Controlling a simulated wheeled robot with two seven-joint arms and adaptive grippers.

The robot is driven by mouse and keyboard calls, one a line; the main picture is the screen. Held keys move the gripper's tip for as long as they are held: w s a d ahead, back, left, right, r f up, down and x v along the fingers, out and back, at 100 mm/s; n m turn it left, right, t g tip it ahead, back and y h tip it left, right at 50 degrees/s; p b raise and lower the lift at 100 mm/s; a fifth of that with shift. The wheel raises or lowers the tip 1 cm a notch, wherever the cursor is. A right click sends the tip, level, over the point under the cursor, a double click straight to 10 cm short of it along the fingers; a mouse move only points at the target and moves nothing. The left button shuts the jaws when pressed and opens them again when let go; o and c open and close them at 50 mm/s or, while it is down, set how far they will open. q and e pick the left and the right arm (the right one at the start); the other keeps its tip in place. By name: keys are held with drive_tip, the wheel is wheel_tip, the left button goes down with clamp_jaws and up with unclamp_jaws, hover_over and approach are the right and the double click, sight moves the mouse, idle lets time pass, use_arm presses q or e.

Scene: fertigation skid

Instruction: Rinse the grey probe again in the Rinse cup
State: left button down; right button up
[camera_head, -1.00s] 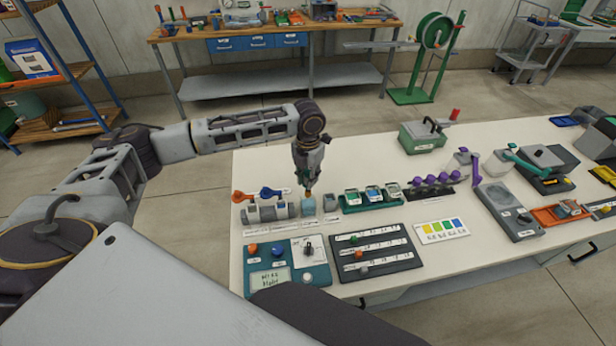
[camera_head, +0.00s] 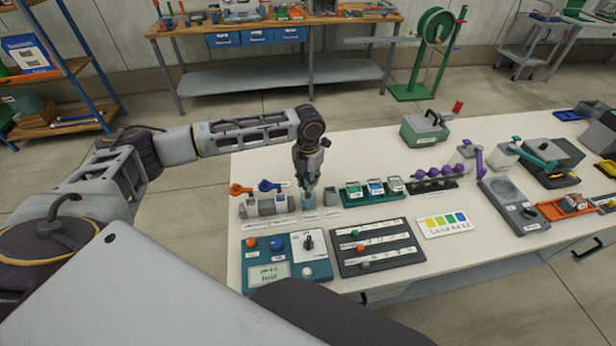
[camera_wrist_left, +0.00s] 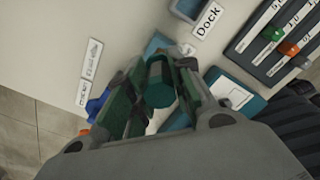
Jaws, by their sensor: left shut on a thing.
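My left gripper (camera_head: 308,187) points down over a small light-blue cup (camera_head: 309,204), which I take to be the Rinse cup; its label is too small to read. The gripper is shut on the probe, whose dark teal top (camera_wrist_left: 158,82) shows between the fingers in the left wrist view. The probe's lower end is hidden, so I cannot tell how deep it is in the cup. A grey block (camera_head: 330,197) stands just right of the cup; the left wrist view shows a "Dock" label (camera_wrist_left: 208,20) nearby. My right gripper is not in view.
Grey holders with an orange handle (camera_head: 238,189) and a blue handle (camera_head: 268,185) stand close left of the cup. A green tray of jars (camera_head: 373,191) stands to the right. In front are a teal meter (camera_head: 287,262) reading "Hold" and a dark slider panel (camera_head: 375,246).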

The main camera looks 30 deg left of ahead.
use_arm(q)
drive_tip(key=shift+f, duration=1.35)
drive_tip(key=shift+r, duration=0.15)
drive_tip(key=shift+r+p, duration=0.65)
drive_tip(key=shift+p, duration=0.25)
drive_tip(key=shift+f, duration=0.15)
drive_tip(key=shift+f, duration=0.65)
drive_tip(key=shift+r, duration=0.1)
drive_tip(key=shift+r+p, duration=0.7)
drive_tip(key=shift+p, duration=0.35)
